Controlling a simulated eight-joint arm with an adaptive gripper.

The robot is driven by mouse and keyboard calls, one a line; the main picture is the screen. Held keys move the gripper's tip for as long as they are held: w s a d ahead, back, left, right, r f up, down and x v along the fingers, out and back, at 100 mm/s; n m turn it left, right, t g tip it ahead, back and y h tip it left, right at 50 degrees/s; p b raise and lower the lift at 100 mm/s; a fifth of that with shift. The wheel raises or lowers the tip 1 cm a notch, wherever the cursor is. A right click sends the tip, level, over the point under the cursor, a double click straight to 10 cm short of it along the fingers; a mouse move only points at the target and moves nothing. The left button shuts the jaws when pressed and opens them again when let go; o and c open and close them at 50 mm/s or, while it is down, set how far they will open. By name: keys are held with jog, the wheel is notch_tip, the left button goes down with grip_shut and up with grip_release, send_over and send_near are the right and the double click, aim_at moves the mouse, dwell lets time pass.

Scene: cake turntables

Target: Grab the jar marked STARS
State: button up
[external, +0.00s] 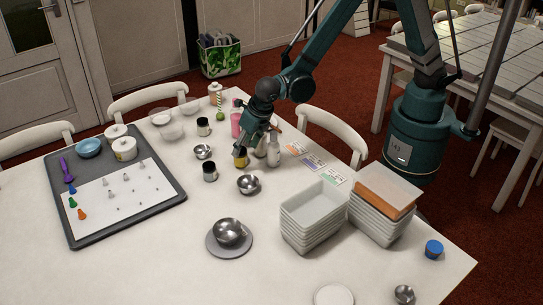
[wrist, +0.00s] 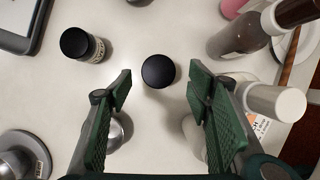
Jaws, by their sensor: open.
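Several small jars with black lids stand on the white table, and I cannot read STARS on any of them. One jar (wrist: 158,71) is seen from above between my fingertips; its label is hidden. In the external view, a yellow jar (external: 241,161) stands under my gripper (external: 240,151). A second black-lidded jar (wrist: 80,45) stands to the left in the wrist view, its label too small to read. Other black-lidded jars stand in the external view, one in front left (external: 210,172) and one farther back (external: 203,126). My gripper (wrist: 158,88) is open and empty.
Bottles (wrist: 238,38) stand close on the right in the wrist view. Steel bowls (external: 249,184) stand near the jars. A grey tray (external: 170,190) lies left, and stacked white tubs (external: 311,232) stand front right. The front left of the table is clear.

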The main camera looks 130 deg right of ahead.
jog(key=shift+b+x, duration=0.7)
jog(key=shift+x, duration=1.9)
jog(key=shift+w, duration=0.1)
jog(key=shift+c, duration=0.2)
jog(key=c, duration=1)
jog(key=shift+r, duration=0.1)
jog(key=shift+c, duration=0.2)
jog(key=shift+r+p, duration=1)
jog(key=shift+r, duration=3.9)
